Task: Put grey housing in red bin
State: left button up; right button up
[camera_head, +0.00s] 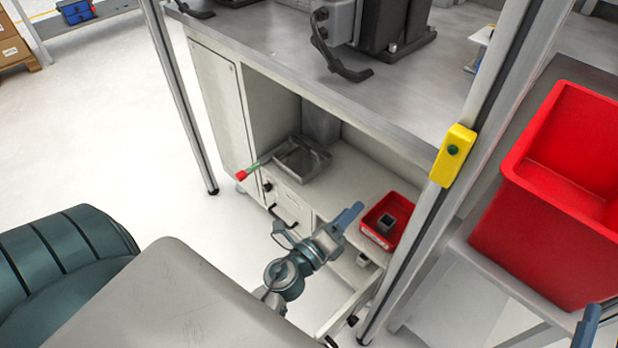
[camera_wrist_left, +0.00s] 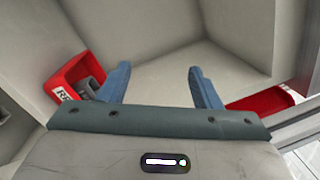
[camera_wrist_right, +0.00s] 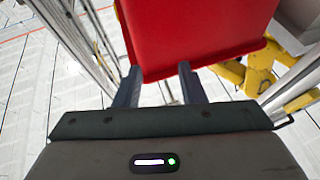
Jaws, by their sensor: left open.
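The grey housing (camera_head: 387,222) is a small square hollow part. It sits inside a small red bin (camera_head: 373,238) on the lower shelf of the workbench. In the left wrist view, the housing (camera_wrist_left: 94,88) and the small red bin (camera_wrist_left: 67,77) show at the left, outside the fingers. A large red bin (camera_head: 545,235) stands at the right; its underside and wall fill the top of the right wrist view (camera_wrist_right: 195,35). My left gripper (camera_head: 338,222) is open and empty, just left of the small bin. My right gripper (camera_wrist_right: 160,80) has its fingers apart and empty, beside the large bin.
A grey tray (camera_head: 300,160) lies on the shelf further left, with a red-tipped green rod at its edge. The workbench top (camera_head: 260,35) overhangs the shelf. A metal post with a yellow button box (camera_head: 454,156) stands between the two red bins.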

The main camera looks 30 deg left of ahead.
pick_arm(q)
jog(key=s+a+r+n+t+y, duration=0.1)
jog(key=s+a+r+n, duration=0.1)
jog(key=r+n, duration=0.6)
jog(key=s+a+r+n+t, duration=0.2)
jog(key=s+r+n, duration=0.3)
jog(key=n, duration=1.1)
notch_tip(320, 180, up, 3)
jog(key=shift+s+a+f+n+t+y, duration=0.1)
jog(key=shift+s+a+n+t+y, duration=0.25)
jog(key=shift+a, duration=0.35)
jog(key=shift+w, duration=0.1)
